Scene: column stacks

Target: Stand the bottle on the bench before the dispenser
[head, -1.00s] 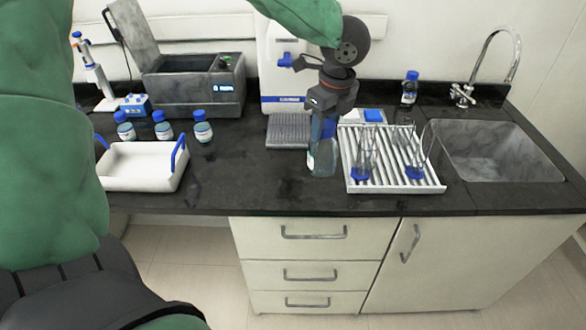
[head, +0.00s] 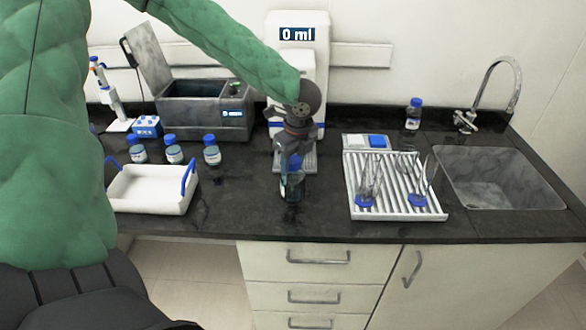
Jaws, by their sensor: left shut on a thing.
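My left gripper (head: 294,163) is shut on a clear glass bottle (head: 293,191) with a blue cap. The bottle is upright, just in front of the dispenser's grey drip tray (head: 309,161). I cannot tell whether its base touches the dark bench (head: 250,215). The white dispenser (head: 311,58) stands at the back of the bench, its display reading 0 ml. My left forearm and wrist hide much of its front. My right gripper is not in view.
A white tray with blue handles (head: 150,192) and several small blue-capped bottles (head: 173,154) stand to the left. A ribbed white rack (head: 385,207) with glassware stands to the right, then a sink (head: 500,177). Bare bench lies between tray and rack.

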